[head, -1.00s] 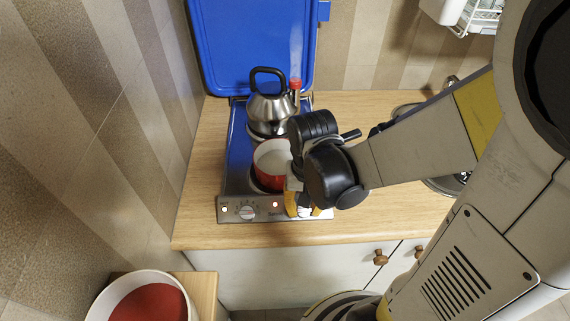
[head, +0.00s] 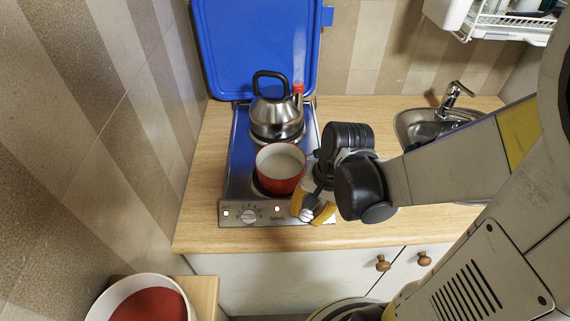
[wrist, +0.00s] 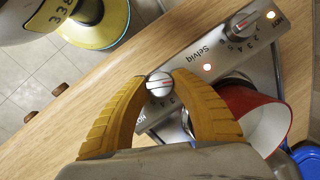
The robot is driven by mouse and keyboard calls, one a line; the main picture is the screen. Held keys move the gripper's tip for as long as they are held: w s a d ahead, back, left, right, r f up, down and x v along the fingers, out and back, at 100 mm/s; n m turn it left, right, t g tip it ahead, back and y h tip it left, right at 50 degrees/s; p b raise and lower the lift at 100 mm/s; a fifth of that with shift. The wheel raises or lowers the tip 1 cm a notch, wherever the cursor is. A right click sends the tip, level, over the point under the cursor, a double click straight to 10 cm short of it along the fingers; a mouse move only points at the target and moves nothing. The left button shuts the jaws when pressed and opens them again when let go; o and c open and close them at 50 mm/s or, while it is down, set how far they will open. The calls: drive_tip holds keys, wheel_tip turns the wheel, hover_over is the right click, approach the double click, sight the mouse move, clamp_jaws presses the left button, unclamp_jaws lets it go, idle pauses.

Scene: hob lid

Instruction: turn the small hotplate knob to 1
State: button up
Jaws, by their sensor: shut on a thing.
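The hob's front panel (head: 270,211) carries two knobs. My gripper (head: 308,208) is at the right knob (wrist: 159,84); in the wrist view its two yellow fingers (wrist: 160,86) close on the knob from both sides. The left knob (head: 249,217) is free and also shows in the wrist view (wrist: 241,25). I cannot read which plate each knob serves.
A red pot (head: 279,176) stands on the front plate, close to my gripper. A steel kettle (head: 277,116) stands on the rear plate. The blue lid (head: 257,45) is up behind. The worktop (head: 375,230) right of the hob is clear.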

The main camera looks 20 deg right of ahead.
drive_tip(key=shift+m, duration=0.4)
drive_tip(key=o, duration=1.2)
drive_tip(key=v, duration=1.2)
drive_tip(key=shift+s+d, duration=0.1)
drive_tip(key=shift+d, duration=0.05)
drive_tip(key=w+a+r+n+t, duration=0.1)
drive_tip(key=n+t, duration=0.1)
drive_tip(key=n, duration=0.1)
drive_tip(key=a+r+n+t+h, duration=0.1)
drive_tip(key=a+n+t, duration=0.1)
drive_tip(key=n, duration=0.1)
drive_tip(key=w+a+r+n+t+h, duration=0.1)
drive_tip(key=n, duration=0.2)
drive_tip(key=shift+w+a+t, duration=0.2)
drive_tip(key=shift+w+t, duration=0.1)
drive_tip(key=shift+t, duration=0.1)
